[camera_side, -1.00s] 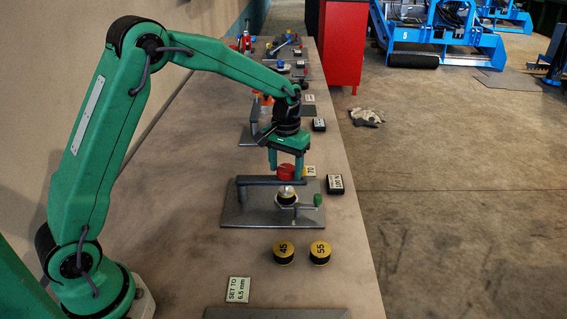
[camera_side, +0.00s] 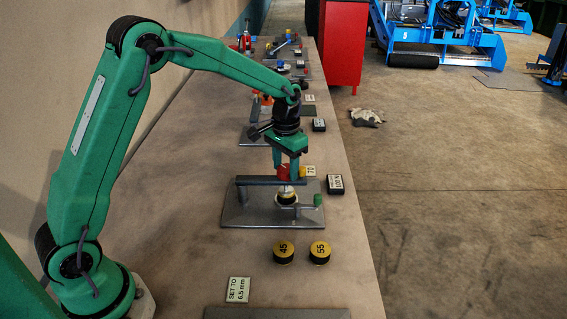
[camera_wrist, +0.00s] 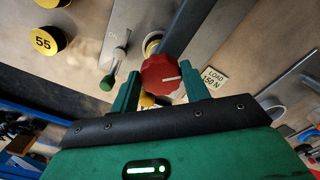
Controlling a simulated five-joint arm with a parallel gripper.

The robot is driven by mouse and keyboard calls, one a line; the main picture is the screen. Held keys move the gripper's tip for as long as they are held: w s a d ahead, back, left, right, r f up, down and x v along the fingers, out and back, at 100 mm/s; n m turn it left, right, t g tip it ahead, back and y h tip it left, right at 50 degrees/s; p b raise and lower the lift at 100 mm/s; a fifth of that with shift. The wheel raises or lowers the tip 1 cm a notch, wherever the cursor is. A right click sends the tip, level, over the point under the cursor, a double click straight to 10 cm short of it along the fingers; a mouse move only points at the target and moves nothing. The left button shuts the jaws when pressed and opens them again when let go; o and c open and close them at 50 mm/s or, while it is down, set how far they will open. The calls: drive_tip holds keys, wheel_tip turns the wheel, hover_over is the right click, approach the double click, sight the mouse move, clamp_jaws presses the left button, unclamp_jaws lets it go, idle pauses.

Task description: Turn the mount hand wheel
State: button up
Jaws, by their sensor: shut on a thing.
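The red hand wheel (camera_wrist: 160,75) sits on top of the mount in the wrist view, with a white mark pointing right. It also shows in the side view (camera_side: 283,173), partly covered by a finger. My gripper (camera_wrist: 162,86) points down from above and is shut on the wheel, one green finger on each side. In the side view my gripper (camera_side: 286,168) is just above the mount's dark crossbar (camera_side: 258,181). The mount stands on a grey plate (camera_side: 240,213). A green-knobbed handle (camera_side: 317,200) sticks out at its right.
Two yellow-topped discs, 45 (camera_side: 284,250) and 55 (camera_side: 320,250), stand in front of the plate. A "SET TO 6.5 mm" card (camera_side: 238,290) lies nearer. A dark box (camera_side: 335,184) stands right of the plate. More fixtures line the bench behind.

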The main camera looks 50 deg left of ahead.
sight(285, 169)
drive_tip(key=shift+w+r+m, duration=0.1)
drive_tip(key=shift+m, duration=1)
drive_tip(key=o, duration=1)
drive_tip(key=shift+r, duration=0.1)
drive_tip(key=shift+r, duration=3.8)
